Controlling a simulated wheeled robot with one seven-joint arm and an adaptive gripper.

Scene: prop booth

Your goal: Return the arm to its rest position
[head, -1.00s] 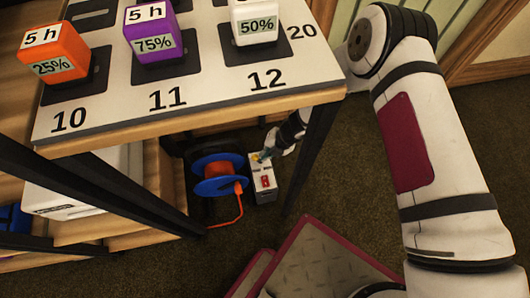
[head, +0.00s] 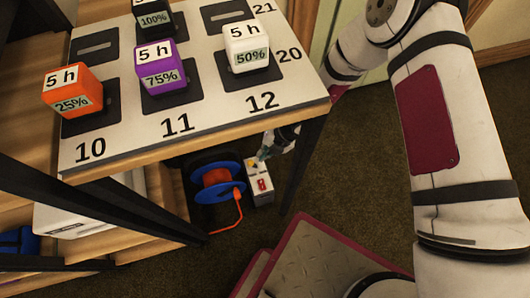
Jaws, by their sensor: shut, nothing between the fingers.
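My white arm with dark red panels comes down the right side and bends behind the table (head: 222,126). My gripper (head: 264,154) shows small and partly hidden below the table's front edge, just above a grey box with a red switch (head: 260,186). Its fingers are shut with nothing held. I cannot tell whether the fingertips touch the box.
Orange (head: 75,92), purple (head: 160,72), white (head: 246,50) and black (head: 152,16) blocks stand on numbered dark pads. A blue and orange cable reel (head: 217,180) stands beside the grey box. A dark table leg (head: 302,170) is right of the gripper.

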